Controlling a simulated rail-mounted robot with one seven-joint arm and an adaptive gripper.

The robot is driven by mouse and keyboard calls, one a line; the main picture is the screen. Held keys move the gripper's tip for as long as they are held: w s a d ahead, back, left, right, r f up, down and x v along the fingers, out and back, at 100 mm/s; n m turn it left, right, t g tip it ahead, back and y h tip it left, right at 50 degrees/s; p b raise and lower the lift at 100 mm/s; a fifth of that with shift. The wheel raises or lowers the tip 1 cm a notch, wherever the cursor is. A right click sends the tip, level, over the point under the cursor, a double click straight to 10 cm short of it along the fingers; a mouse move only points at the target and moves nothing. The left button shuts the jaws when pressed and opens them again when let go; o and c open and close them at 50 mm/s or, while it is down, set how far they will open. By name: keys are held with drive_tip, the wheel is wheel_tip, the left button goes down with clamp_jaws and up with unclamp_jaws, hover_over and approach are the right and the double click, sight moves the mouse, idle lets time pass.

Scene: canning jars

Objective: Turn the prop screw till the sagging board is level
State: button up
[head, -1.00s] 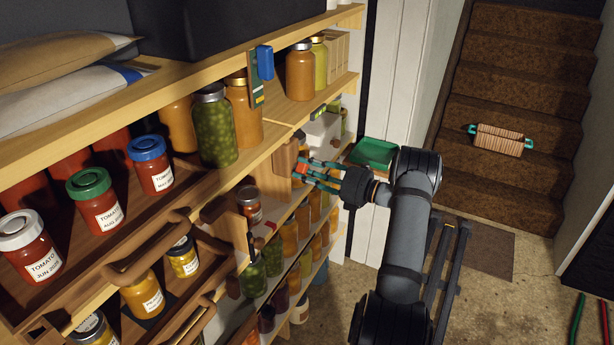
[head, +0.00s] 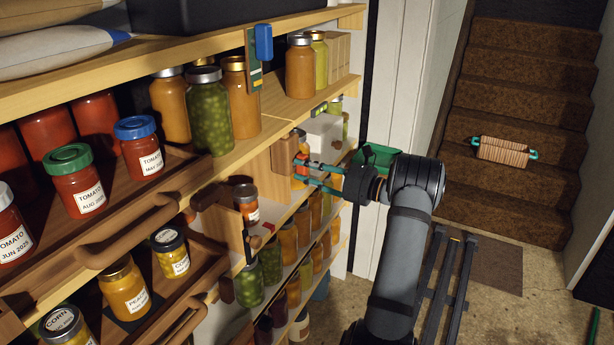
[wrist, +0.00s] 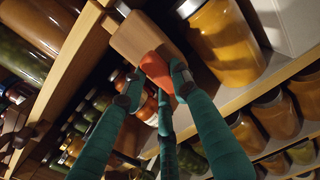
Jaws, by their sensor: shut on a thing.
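The prop is a wooden block (head: 284,155) under the middle shelf's front edge, with an orange-red knob (wrist: 157,68) on it that I take for the screw's handle. My gripper (head: 300,173) is at this knob; in the wrist view its green fingers (wrist: 154,88) close around it. The middle shelf board (head: 290,113) runs above the block and meets its left neighbour at a seam. A small green-yellow piece (head: 319,109), perhaps a level, sits at the board's front edge; its reading is too small to make out. The screw's thread is hidden.
Large filled jars (head: 300,70) stand on the board above. A blue-topped bracket (head: 263,45) hangs from the upper shelf. Rows of jars (head: 289,240) fill the lower shelves. A green bin (head: 378,156) is behind my wrist. The floor to the right (head: 540,270) is mostly clear.

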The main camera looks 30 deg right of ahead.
idle(0.4)
drive_tip(key=o, duration=1.1)
drive_tip(key=shift+o, duration=0.3)
drive_tip(key=shift+s, duration=0.1)
drive_tip(key=v, duration=1.2)
drive_tip(key=x, duration=1.2)
